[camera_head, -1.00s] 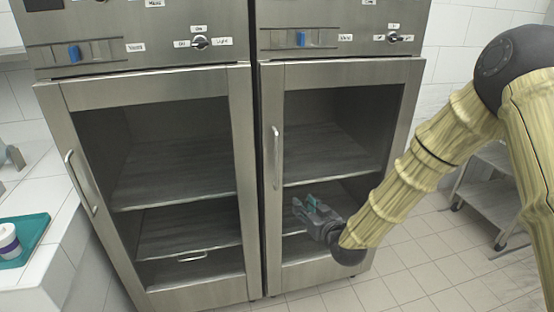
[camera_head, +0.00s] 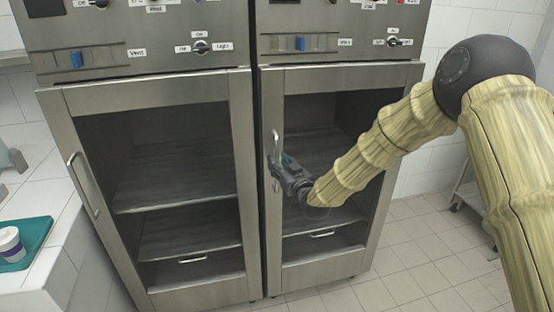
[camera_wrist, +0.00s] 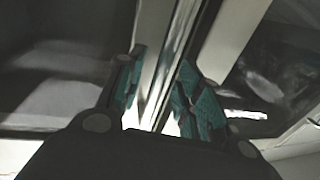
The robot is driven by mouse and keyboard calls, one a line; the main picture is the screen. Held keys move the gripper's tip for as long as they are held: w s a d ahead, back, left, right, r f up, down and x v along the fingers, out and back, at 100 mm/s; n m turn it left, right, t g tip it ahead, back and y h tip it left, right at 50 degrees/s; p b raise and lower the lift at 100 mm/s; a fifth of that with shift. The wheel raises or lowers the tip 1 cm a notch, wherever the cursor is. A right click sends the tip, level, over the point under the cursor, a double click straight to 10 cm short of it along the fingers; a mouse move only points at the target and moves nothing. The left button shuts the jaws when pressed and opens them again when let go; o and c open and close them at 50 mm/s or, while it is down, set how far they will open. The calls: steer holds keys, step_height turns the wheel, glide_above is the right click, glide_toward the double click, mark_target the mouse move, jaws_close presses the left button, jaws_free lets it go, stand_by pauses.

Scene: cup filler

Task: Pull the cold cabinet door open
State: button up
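Two steel cabinets with glass doors stand side by side in the head view; which one is the cold cabinet cannot be read from the labels. The right cabinet door (camera_head: 342,81) is shut, with an upright bar handle (camera_head: 276,142) near its left edge. My gripper (camera_head: 273,161) is at the lower part of this handle. In the wrist view, the teal fingers of my gripper (camera_wrist: 160,80) stand apart, with a bright upright strip between them. Whether they touch the handle cannot be told. The left cabinet door (camera_head: 150,93) is also shut.
Control panels with knobs and blue switches top both cabinets. A counter (camera_head: 58,240) at the left holds a teal tray (camera_head: 40,232) with a cup (camera_head: 10,245). A metal cart (camera_head: 470,195) stands at the right. The tiled floor (camera_head: 405,250) before the right cabinet is partly clear.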

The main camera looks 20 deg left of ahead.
steer(key=shift+x, duration=0.9)
jaws_close()
steer(key=shift+s+d, duration=0.15)
